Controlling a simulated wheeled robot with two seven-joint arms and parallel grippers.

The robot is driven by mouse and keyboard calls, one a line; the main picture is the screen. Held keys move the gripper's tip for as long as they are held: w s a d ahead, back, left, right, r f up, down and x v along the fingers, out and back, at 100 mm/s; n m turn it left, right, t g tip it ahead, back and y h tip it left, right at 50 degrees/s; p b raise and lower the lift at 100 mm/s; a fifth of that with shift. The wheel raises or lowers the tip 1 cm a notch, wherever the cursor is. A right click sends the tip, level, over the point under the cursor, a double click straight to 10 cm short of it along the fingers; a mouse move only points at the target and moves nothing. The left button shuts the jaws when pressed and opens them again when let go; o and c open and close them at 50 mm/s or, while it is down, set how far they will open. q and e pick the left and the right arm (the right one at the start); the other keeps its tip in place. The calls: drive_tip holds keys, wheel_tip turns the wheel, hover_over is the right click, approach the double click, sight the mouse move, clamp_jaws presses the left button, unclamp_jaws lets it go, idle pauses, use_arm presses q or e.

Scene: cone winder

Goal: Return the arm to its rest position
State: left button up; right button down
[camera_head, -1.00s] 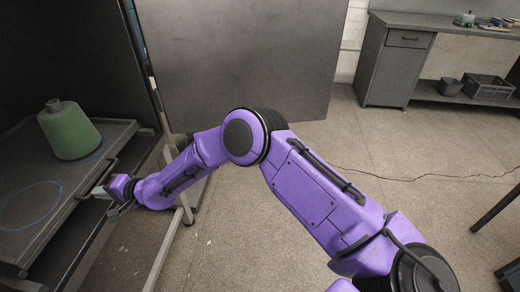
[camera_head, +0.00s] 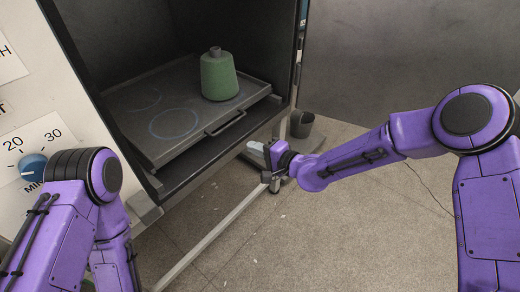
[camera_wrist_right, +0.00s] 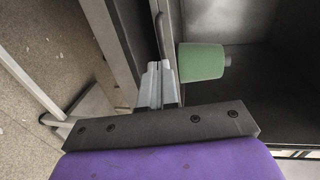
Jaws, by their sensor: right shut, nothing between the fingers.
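My right arm reaches in from the right in the head view. Its gripper (camera_head: 270,180) is shut and empty, in front of and just below the pull-out tray (camera_head: 185,147), apart from the tray handle. In the right wrist view the shut fingers (camera_wrist_right: 159,85) show near the middle, with nothing between them. A green cone (camera_head: 219,77) stands upright on the tray; it also shows sideways in the wrist view (camera_wrist_right: 201,62). My left arm is folded at the lower left of the head view; its gripper is outside the picture.
The dark cabinet (camera_head: 150,35) surrounds the tray, with its grey door (camera_head: 400,60) open to the right. A panel with a blue knob (camera_head: 33,166) is at the left. A grey bucket (camera_head: 302,124) stands on the floor.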

drive_tip(key=s+d+f+n+g+h, duration=0.1)
drive_tip(key=s+d+f+g+h, duration=0.1)
drive_tip(key=s+d+f+h, duration=1.1)
drive_tip(key=s+d+f+g, duration=0.2)
drive_tip(key=s+d, duration=0.3)
drive_tip(key=s, duration=0.3)
drive_tip(key=s+d+f+g+h+p, duration=0.1)
drive_tip(key=s+d+f, duration=0.3)
drive_tip(key=s, duration=0.4)
drive_tip(key=s+d+f+n+g, duration=0.1)
drive_tip(key=s+d+f, duration=0.3)
drive_tip(key=s, duration=0.5)
drive_tip(key=shift+d+g+h+p, duration=0.4)
drive_tip(key=shift+d+g, duration=0.45)
drive_tip(key=shift+g, duration=0.05)
drive_tip(key=shift+s+f, duration=0.1)
